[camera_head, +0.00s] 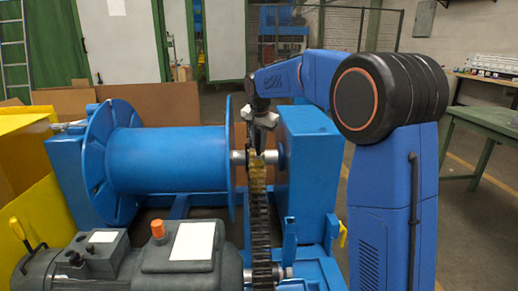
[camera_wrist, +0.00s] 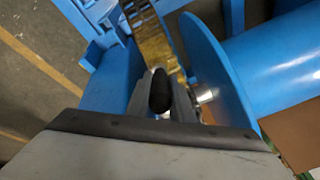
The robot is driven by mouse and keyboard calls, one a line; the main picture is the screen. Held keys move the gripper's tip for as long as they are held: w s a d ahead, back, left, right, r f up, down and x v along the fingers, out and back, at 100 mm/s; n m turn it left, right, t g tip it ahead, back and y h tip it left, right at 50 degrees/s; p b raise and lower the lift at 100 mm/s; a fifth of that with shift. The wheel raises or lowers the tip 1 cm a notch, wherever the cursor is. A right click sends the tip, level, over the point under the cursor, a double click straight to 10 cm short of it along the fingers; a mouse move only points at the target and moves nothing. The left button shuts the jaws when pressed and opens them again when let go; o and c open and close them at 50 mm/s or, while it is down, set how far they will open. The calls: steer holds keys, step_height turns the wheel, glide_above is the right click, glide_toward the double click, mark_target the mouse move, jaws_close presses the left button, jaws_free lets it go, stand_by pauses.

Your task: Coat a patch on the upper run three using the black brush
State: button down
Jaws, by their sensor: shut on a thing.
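The chain (camera_head: 260,225) runs away from me beside the blue drum. Its upper far part looks yellowish, and the nearer part is dark. The golden chain run also shows in the wrist view (camera_wrist: 150,38). My gripper (camera_head: 258,134) is over the far end of the chain, near the shaft. In the wrist view my gripper (camera_wrist: 178,102) is shut on the black brush (camera_wrist: 160,91), whose dark rounded end shows. The brush's bristles are hidden, and I cannot tell whether they touch the chain.
The blue drum (camera_head: 170,160) with wide flanges stands left of the chain. A blue housing (camera_head: 308,165) stands close on its right. A grey motor (camera_head: 130,265) fills the front left. A yellow guard (camera_head: 40,215) is at far left, and a green table (camera_head: 490,122) at right.

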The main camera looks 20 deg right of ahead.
steer(key=shift+w+d+r, duration=0.2)
steer(key=shift+w+r, duration=0.5)
steer(key=shift+w, duration=0.2)
steer(key=shift+w+d+r, duration=0.15)
steer(key=shift+w+r, duration=0.5)
steer(key=shift+w, duration=0.25)
steer(key=shift+s+a+f, duration=1.35)
steer(key=shift+s+f, duration=4)
steer(key=shift+s, duration=1.35)
steer(key=shift+w+d+r, duration=0.25)
steer(key=shift+w+r, duration=1.4)
steer(key=shift+w, duration=0.5)
steer(key=shift+w+d+r, duration=0.3)
steer(key=shift+w+r, duration=1.4)
steer(key=shift+w, duration=0.4)
steer(key=shift+w+d+r, duration=0.25)
steer(key=shift+w+r, duration=1.4)
steer(key=shift+w, duration=0.5)
steer(key=shift+w+d+r, duration=0.1)
steer(key=shift+w+r, duration=0.25)
steer(key=shift+w, duration=0.05)
steer(key=shift+s, duration=0.1)
